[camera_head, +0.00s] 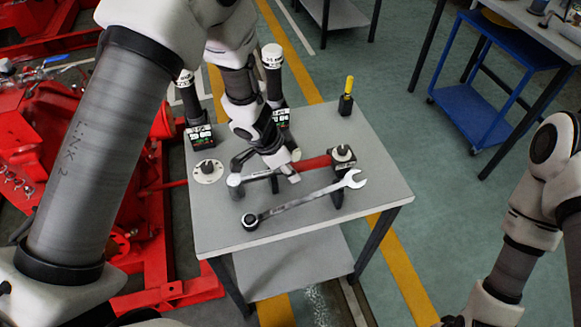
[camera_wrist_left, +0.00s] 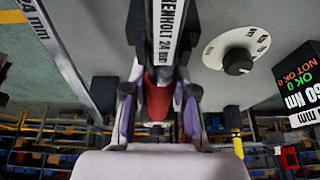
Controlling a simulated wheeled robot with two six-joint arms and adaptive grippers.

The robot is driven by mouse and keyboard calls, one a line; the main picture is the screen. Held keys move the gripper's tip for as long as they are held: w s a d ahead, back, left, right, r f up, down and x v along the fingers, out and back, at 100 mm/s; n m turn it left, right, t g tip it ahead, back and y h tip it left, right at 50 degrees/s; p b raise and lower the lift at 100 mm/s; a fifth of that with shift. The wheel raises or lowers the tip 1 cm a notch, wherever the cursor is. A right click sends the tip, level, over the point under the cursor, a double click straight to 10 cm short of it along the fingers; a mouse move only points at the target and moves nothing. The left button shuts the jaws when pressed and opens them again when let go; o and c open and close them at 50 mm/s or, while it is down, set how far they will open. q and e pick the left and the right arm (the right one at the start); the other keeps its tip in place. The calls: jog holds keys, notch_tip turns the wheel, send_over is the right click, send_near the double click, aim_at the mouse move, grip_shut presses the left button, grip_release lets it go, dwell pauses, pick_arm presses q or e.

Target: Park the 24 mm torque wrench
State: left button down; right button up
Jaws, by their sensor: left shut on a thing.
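The 24 mm torque wrench has a grey shaft and a red handle (camera_head: 317,164). It lies across the grey table top (camera_head: 370,190), low over it or touching; I cannot tell which. My left gripper (camera_head: 285,170) is shut on it from above. In the left wrist view the wrench's label (camera_wrist_left: 165,35) reads 24 mm, and its red part lies between the purple-padded fingers (camera_wrist_left: 158,115). Black supports (camera_head: 343,157) stand near the handle's end; whether it rests in them is partly hidden. My right arm shows at the right edge, its gripper out of view.
A combination wrench (camera_head: 300,203) lies in front of the torque wrench, close beside it. Behind are a round dial (camera_head: 208,171), display boxes (camera_head: 200,137), white-capped cylinders (camera_head: 272,58) and a yellow-handled tool (camera_head: 347,96). Red machinery (camera_head: 75,140) stands left.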

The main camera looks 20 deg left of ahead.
pick_arm(q)
jog(key=c, duration=0.8)
grip_release()
jog(key=shift+c, duration=0.2)
jog(key=v, duration=1.2)
